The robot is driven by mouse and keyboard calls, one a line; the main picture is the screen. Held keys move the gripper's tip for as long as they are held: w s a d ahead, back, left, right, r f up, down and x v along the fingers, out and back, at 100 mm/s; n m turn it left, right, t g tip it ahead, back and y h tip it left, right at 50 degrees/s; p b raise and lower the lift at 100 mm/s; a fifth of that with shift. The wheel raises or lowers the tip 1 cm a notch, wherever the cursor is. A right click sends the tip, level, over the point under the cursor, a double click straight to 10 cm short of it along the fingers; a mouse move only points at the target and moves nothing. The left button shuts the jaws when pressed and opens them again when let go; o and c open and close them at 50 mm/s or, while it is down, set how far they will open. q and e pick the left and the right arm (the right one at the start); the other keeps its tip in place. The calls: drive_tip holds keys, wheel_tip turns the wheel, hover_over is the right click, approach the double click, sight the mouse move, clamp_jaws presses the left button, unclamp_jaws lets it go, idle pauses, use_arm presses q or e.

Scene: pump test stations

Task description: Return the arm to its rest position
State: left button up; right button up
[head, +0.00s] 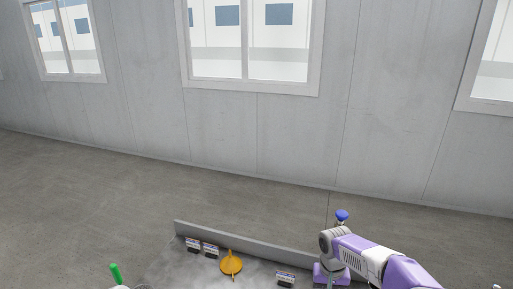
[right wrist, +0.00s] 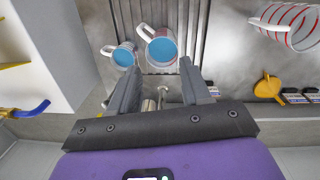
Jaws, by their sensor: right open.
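My right arm comes in from the lower right of the head view, purple and white, with its wrist (head: 330,272) bent down over the bench by the back ledge. In the right wrist view my right gripper (right wrist: 158,68) has its two dark fingers spread apart, with nothing held between them. Beyond the fingertips are two light jugs with blue liquid, a smaller one (right wrist: 124,56) and a larger one (right wrist: 162,50). Small metal fittings (right wrist: 150,104) show between the fingers, apparently beyond them. My left gripper is not in view.
An orange funnel (head: 231,264) and small labelled dark boxes (head: 210,250) sit along the bench's back ledge (head: 250,238). A blue knob (head: 342,215) stands by my right wrist. A green handle (head: 116,273) is at lower left. A red-striped clear jug (right wrist: 292,22) is at upper right.

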drive_tip(key=s+a+f+y+b, duration=0.1)
drive_tip(key=s+a+f, duration=0.2)
drive_tip(key=f, duration=0.5)
drive_tip(key=s+a+f+y+b, duration=0.2)
drive_tip(key=s+f, duration=0.2)
drive_tip(key=f, duration=0.3)
drive_tip(key=s+a+f+y+b, duration=0.1)
drive_tip(key=s+a+f, duration=0.2)
drive_tip(key=f, duration=0.5)
drive_tip(key=s+a+f+t+b, duration=0.1)
drive_tip(key=s+a+f+b, duration=0.1)
drive_tip(key=s+f, duration=0.8)
drive_tip(key=s+a, duration=0.1)
drive_tip(key=s, duration=0.2)
drive_tip(key=shift+s+m+y+b, duration=0.3)
drive_tip(key=shift+s+b, duration=0.1)
drive_tip(key=shift+c, duration=0.4)
drive_tip(key=shift+d, duration=0.15)
